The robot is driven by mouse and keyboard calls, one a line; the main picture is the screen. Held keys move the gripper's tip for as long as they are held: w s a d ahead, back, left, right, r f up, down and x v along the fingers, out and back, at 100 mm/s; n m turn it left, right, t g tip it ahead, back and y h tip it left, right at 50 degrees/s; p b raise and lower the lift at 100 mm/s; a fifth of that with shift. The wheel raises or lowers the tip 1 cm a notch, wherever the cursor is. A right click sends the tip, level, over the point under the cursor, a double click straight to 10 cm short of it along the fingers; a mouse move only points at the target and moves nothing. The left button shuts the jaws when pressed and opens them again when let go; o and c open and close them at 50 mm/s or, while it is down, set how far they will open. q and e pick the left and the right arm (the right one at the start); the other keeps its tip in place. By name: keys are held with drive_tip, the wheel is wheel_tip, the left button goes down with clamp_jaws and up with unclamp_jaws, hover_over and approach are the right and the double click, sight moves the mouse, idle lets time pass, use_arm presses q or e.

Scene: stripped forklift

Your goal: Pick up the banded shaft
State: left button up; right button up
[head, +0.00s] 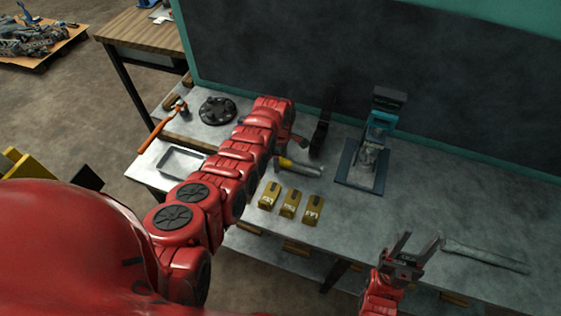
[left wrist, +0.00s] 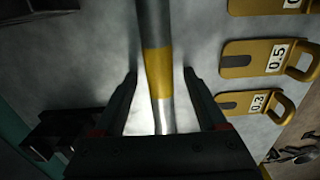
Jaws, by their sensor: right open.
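In the left wrist view the shaft (left wrist: 158,75) runs up the picture between the fingers of my left gripper (left wrist: 159,76). That gripper is open, with one finger on each side and a visible gap to the shaft. In the head view my left gripper is mostly hidden by its own arm. My right gripper (head: 414,243) is open and empty near the front edge of the bench.
A dark upright object (head: 322,125) and a teal device (head: 380,125) stand behind. A grey bar (head: 485,257) lies near my right gripper.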

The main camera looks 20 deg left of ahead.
use_arm(q)
clamp_jaws()
drive_tip(key=shift+w+r, duration=0.15)
drive_tip(key=shift+r, duration=0.05)
idle(0.4)
drive_tip(key=shift+r, duration=0.15)
